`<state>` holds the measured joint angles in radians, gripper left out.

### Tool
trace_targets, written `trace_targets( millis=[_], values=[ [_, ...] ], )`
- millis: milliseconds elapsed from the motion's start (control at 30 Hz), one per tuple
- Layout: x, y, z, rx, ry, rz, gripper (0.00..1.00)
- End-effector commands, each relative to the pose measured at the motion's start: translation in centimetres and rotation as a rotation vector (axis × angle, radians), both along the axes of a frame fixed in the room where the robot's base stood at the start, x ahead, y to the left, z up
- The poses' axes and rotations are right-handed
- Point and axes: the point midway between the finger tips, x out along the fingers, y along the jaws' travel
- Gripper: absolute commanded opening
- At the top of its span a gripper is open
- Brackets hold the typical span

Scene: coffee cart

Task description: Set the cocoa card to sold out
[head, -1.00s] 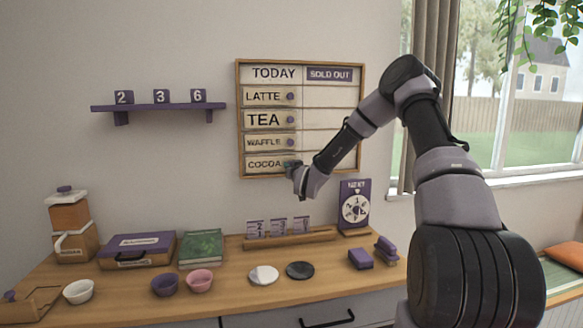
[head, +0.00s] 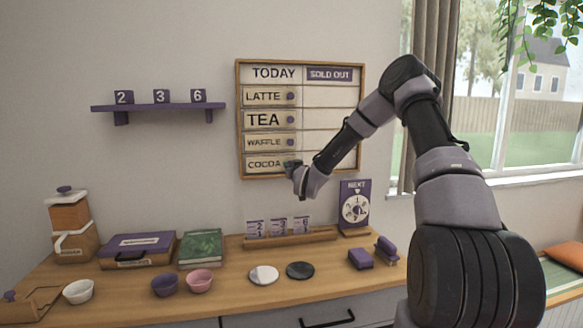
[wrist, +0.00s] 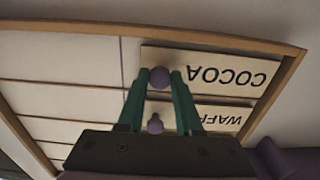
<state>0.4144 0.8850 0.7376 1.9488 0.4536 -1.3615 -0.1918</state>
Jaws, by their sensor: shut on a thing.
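The menu board (head: 331,150) hangs on the wall with a TODAY column on the left and a SOLD OUT column on the right. The cocoa card (head: 262,163) is in the bottom row of the TODAY column; it also shows upside down in the wrist view (wrist: 215,71). My gripper (head: 292,168) is at the card's right end. In the wrist view my gripper (wrist: 160,80) has its green fingers shut on the purple knob (wrist: 159,76) of the cocoa card. The SOLD OUT cell beside it is empty, partly hidden by my arm in the head view.
The latte card (head: 265,97), tea card (head: 264,120) and waffle card (head: 265,142) sit above in the TODAY column. The SOLD OUT column (head: 335,95) is bare. A counter (head: 225,284) below holds bowls, a card rack and a dial sign (head: 355,207).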

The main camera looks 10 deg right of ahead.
Motion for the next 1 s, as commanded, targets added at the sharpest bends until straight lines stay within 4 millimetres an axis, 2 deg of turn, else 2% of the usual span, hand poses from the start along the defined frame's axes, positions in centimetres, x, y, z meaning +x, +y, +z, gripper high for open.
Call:
trace_targets(
  millis=[267,367,467,667,1000],
  values=[
    [0.0,-0.3,0.0,0.0,0.001,0.0,0.0],
    [0.0,-1.1,0.0,-0.001,0.0,-0.001,0.0],
    [0.1,-2.7,0.0,-0.002,0.0,-0.002,0.0],
    [0.2,-8.1,0.1,-0.003,0.0,-0.005,0.0],
    [0.6,-18.7,0.0,-0.002,0.001,-0.005,0.0]
  ],
)
